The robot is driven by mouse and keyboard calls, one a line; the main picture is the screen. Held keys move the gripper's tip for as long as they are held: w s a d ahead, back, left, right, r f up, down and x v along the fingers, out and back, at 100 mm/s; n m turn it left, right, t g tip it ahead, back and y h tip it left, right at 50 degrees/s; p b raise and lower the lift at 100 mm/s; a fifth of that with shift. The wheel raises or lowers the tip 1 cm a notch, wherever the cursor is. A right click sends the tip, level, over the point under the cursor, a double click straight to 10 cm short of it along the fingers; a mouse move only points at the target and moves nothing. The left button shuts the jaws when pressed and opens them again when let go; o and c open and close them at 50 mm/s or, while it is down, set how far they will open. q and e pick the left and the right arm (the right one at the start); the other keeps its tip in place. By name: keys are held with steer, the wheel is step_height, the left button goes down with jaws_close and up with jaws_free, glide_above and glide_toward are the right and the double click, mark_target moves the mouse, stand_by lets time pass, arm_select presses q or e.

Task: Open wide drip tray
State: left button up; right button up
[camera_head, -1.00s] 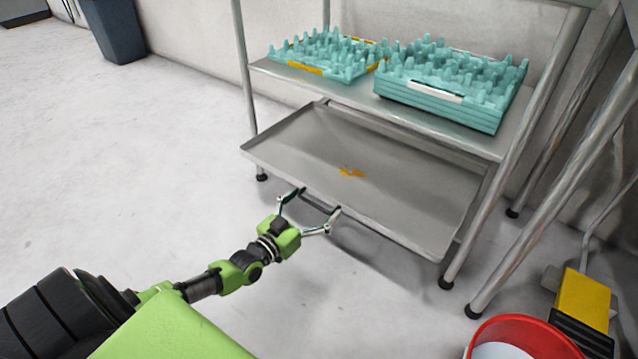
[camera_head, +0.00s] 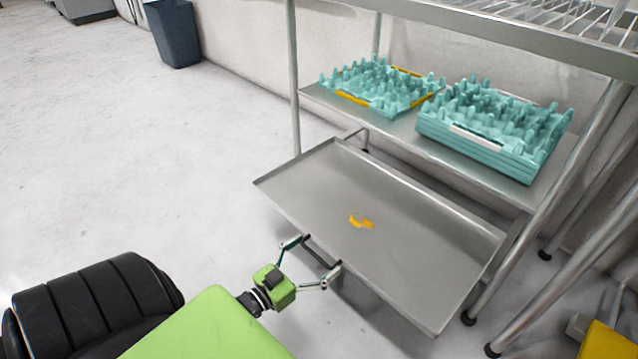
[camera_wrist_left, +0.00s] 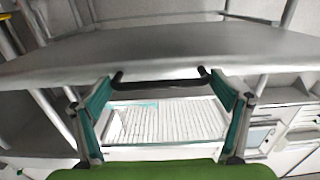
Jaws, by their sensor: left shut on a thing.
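The wide drip tray (camera_head: 400,235) is a shallow grey metal tray under the shelf of the rack. It is pulled well out toward me, and a yellow spill (camera_head: 361,220) lies on it. Its dark handle (camera_head: 321,252) is on the front edge. My left gripper (camera_head: 316,262) is at this handle, its fingers at the two ends. In the left wrist view the black handle (camera_wrist_left: 160,86) runs between the fingers, below the tray's front edge (camera_wrist_left: 160,58). My right gripper is not in view.
Teal egg trays lie on the shelf above: a low one (camera_head: 380,88) and a taller stack (camera_head: 495,130). Metal rack legs (camera_head: 565,215) stand to the right. A dark blue bin (camera_head: 172,35) stands at the far wall. The floor at left is clear.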

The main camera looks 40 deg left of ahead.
arm_select(q)
steer(key=o, duration=1.4)
steer(key=shift+c, duration=0.2)
steer(key=shift+s, duration=0.15)
steer(key=s, duration=1.1)
steer(key=shift+s+a, duration=0.35)
steer(key=shift+a, duration=0.1)
